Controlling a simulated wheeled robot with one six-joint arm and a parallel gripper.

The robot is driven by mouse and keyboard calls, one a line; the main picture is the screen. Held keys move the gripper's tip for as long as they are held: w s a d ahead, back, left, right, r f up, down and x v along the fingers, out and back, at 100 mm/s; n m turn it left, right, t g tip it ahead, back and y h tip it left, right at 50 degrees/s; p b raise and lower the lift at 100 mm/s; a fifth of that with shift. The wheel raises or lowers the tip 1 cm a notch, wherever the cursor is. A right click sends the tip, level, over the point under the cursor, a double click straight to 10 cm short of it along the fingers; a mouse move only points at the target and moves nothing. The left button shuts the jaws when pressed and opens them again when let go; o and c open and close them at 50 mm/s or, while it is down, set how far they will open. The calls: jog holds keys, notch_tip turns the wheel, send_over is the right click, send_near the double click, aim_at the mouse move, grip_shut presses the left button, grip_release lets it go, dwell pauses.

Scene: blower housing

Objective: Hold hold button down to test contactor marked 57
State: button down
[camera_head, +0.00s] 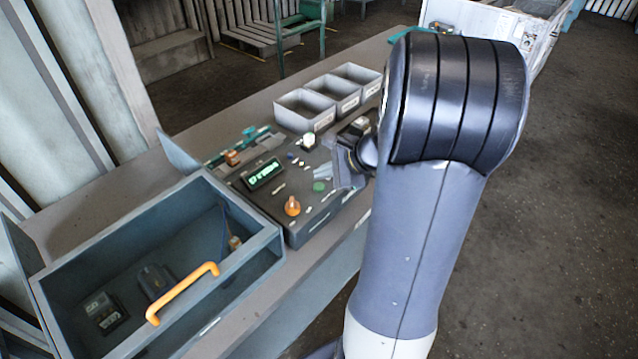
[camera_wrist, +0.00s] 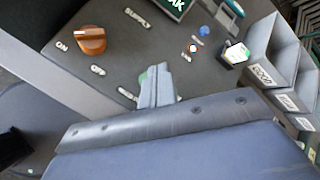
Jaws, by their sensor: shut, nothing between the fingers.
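A dark grey test panel (camera_head: 262,202) lies on the bench. It carries an orange knob (camera_head: 292,206), a lit green display (camera_head: 263,175) and a green button (camera_head: 319,186). My gripper (camera_head: 322,173) is over the panel's right part, close to the green button. In the wrist view my gripper (camera_wrist: 157,72) is shut and empty, and its fingers cover most of the green button (camera_wrist: 142,79). I cannot tell whether they touch it. A white-topped block (camera_head: 308,141), also in the wrist view (camera_wrist: 236,55), sits at the panel's far side. Neither the number 57 nor the button labels can be read.
Grey labelled bins (camera_head: 305,107) stand in a row behind the panel. An open grey toolbox (camera_head: 275,243) with an orange handle (camera_head: 182,292) stands at the left with dark devices inside. A blue button (camera_wrist: 204,30) sits on the panel.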

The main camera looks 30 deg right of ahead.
aim_at(323, 187)
notch_tip(323, 187, up, 4)
jog(key=p, duration=0.3)
jog(key=shift+r, duration=0.2)
